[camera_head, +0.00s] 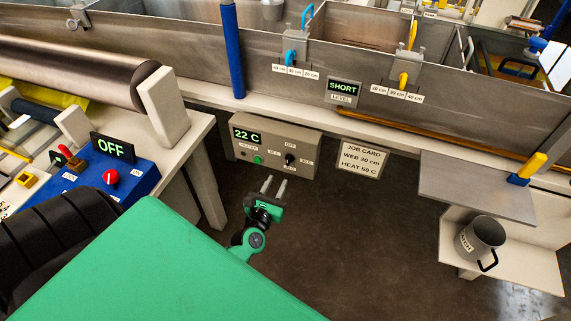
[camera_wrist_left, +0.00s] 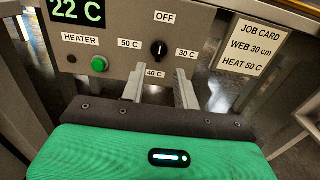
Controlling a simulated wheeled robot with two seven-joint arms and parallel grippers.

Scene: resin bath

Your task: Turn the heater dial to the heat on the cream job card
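The heater box (camera_head: 240,166) hangs under the bath's front edge, with its display reading 22 C. Its black dial (camera_head: 290,159) shows in the left wrist view (camera_wrist_left: 159,49) with OFF above, 50 C left, 30 C right and 40 C below. The white mark appears to point up at OFF. A green button (camera_wrist_left: 99,64) sits under HEATER. The cream job card (camera_head: 361,160) reads WEB 30 cm, HEAT 50 C; it also shows in the left wrist view (camera_wrist_left: 250,46). My left gripper (camera_head: 275,185) is open and empty, in front of and below the dial, apparently apart from it.
A blue box (camera_head: 125,185) with an OFF display and red knob stands at the left. A steel shelf (camera_head: 470,185) and a grey jug (camera_head: 480,238) are at the right. A blue post (camera_head: 232,50) rises behind the heater box. The floor below the box is clear.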

